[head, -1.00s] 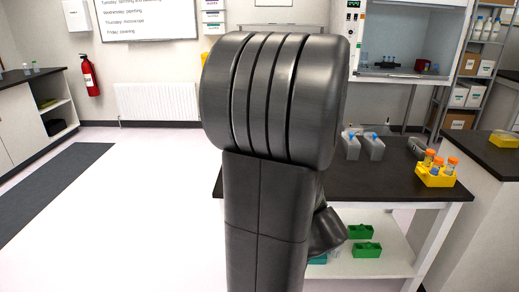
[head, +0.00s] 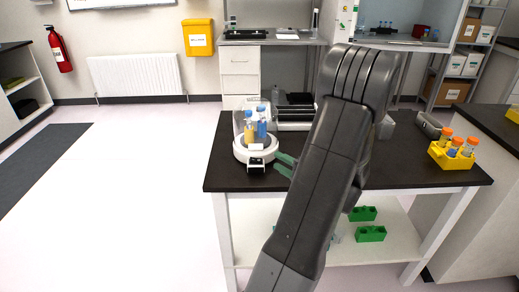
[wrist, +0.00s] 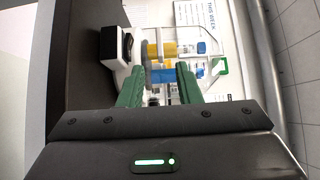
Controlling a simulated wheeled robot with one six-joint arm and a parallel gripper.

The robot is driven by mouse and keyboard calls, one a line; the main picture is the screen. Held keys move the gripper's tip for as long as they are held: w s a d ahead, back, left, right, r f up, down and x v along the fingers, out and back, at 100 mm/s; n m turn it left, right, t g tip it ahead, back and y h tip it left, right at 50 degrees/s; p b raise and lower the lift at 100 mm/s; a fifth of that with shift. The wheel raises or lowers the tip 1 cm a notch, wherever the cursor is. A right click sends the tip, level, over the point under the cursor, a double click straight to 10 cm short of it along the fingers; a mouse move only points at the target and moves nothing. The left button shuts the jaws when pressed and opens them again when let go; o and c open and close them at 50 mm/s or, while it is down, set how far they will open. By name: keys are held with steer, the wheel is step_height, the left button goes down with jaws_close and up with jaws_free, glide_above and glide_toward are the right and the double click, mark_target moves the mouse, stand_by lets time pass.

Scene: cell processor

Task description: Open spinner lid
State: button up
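The spinner (head: 256,152), a small round white device, stands on the dark table's left end. Tubes with blue caps (head: 261,115) stand in it, and a faint clear cover seems to surround them; how the lid sits is hard to tell. In the wrist view the spinner's black block (wrist: 116,46), yellow and blue tubes (wrist: 163,51) and a green tab (wrist: 220,66) show beyond my fingers. My gripper (wrist: 161,78) has two green fingers spread apart with nothing gripped between them. In the head view its fingertips (head: 285,162) are just right of the spinner.
The dark table (head: 400,178) also bears a yellow rack (head: 453,155) of orange-capped tubes at the right and a grey device (head: 428,125). Green racks (head: 370,233) stand on the shelf below. Open floor lies to the left.

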mark_target(259, 150)
steer(key=p+x, duration=0.1)
steer(key=x, duration=0.8)
steer(key=shift+w+a, duration=0.2)
steer(key=shift+a, duration=0.05)
steer(key=shift+c, duration=0.2)
jaws_close()
